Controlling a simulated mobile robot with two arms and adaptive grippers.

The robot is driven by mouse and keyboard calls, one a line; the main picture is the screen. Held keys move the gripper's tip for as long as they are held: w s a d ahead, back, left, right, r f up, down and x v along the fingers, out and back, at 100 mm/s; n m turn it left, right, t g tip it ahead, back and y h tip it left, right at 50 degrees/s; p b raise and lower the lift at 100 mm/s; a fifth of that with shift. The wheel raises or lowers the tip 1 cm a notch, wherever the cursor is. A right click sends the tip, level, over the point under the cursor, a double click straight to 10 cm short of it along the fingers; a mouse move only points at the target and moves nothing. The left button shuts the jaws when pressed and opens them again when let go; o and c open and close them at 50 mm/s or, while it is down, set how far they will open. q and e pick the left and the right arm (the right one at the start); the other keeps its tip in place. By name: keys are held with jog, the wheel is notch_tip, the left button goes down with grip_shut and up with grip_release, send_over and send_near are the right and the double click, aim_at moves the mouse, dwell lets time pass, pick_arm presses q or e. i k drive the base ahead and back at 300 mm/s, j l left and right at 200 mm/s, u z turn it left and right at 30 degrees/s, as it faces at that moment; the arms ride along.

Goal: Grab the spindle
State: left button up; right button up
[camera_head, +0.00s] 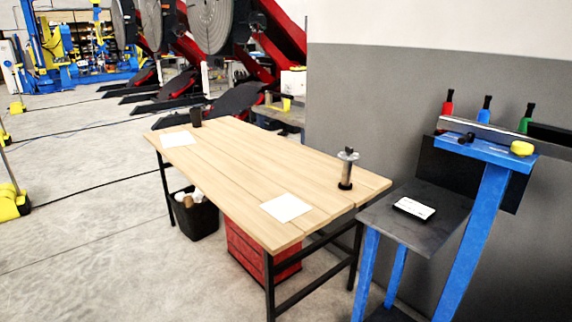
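A metal spindle (346,168) stands upright near the right end of a wooden table (240,170). It has a grey shaft, a wider flange near its top and a dark base. Nothing touches it from the sides. Neither of my grippers shows in the head view, so their position relative to the spindle is hidden.
White sheets (287,207) lie on the tabletop, with a dark cup (195,117) at the far end. A blue-legged stand (478,220) with a dark shelf is at the right, by the grey wall. Under the table are a black bin (196,217) and red crate (255,250).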

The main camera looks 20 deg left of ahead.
aim_at(346, 184)
jog(key=u, duration=0.1)
jog(key=i+z, duration=0.3)
jog(key=i, duration=0.55)
jog(key=l, duration=0.1)
